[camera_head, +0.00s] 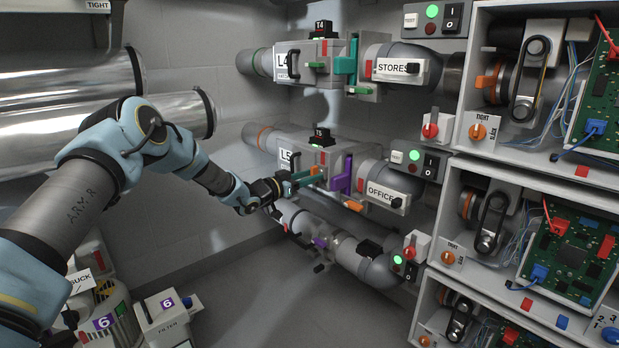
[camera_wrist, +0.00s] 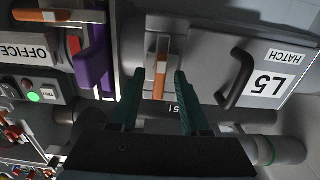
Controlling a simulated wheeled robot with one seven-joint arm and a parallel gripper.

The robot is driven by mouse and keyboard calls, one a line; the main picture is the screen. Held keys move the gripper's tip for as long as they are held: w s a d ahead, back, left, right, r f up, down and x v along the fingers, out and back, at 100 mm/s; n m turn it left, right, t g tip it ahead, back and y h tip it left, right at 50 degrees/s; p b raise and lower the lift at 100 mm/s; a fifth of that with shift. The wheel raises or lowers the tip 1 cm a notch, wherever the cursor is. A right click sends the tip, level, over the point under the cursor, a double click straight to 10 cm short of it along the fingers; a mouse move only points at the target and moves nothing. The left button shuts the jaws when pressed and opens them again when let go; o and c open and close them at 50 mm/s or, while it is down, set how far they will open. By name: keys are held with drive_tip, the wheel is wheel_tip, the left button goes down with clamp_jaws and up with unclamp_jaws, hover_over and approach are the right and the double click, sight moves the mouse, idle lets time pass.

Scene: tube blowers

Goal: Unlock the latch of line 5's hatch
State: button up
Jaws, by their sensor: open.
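Line 5's hatch (camera_head: 297,148) is a grey box with a white L5 label on the middle pipe line. In the wrist view the hatch (camera_wrist: 205,60) appears turned over, with its dark handle (camera_wrist: 236,80) and L5 label at right. My gripper (camera_wrist: 158,74) is open, with one green finger on each side of the latch and visible gaps between. In the head view my gripper (camera_head: 308,176) is at the front of the hatch, hiding part of it.
A purple slide gate (camera_head: 341,175) stands close right of the hatch, before the OFFICE pipe (camera_head: 385,185). Line 4's hatch (camera_head: 305,60) is above. Another pipe line (camera_head: 335,243) runs below. Open electronics cabinets (camera_head: 540,230) stand at right.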

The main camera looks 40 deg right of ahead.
drive_tip(key=a, duration=1)
drive_tip(key=shift+w+a+p, duration=0.3)
drive_tip(key=shift+a+p, duration=0.1)
drive_tip(key=shift+w, duration=0.1)
drive_tip(key=w+a+n+t+y, duration=0.35)
drive_tip(key=w+a+y, duration=0.2)
drive_tip(key=a, duration=0.65)
drive_tip(key=w+a+n+t+y, duration=0.35)
drive_tip(key=w+a, duration=0.35)
drive_tip(key=a, duration=0.4)
drive_tip(key=s+a+r+n+y, duration=0.1)
drive_tip(key=s+a+n+y, duration=0.15)
drive_tip(key=a, duration=0.65)
drive_tip(key=s+a+r+n+y, duration=0.1)
drive_tip(key=a+n+y, duration=0.15)
drive_tip(key=a, duration=0.65)
drive_tip(key=s+a+n+g+y, duration=0.4)
drive_tip(key=s+a+n, duration=0.1)
drive_tip(key=s+a, duration=1.35)
wheel_tip(320, 180, up, 25)
drive_tip(key=d+p, duration=0.1)
drive_tip(key=p, duration=2.3)
drive_tip(key=shift+f, duration=0.15)
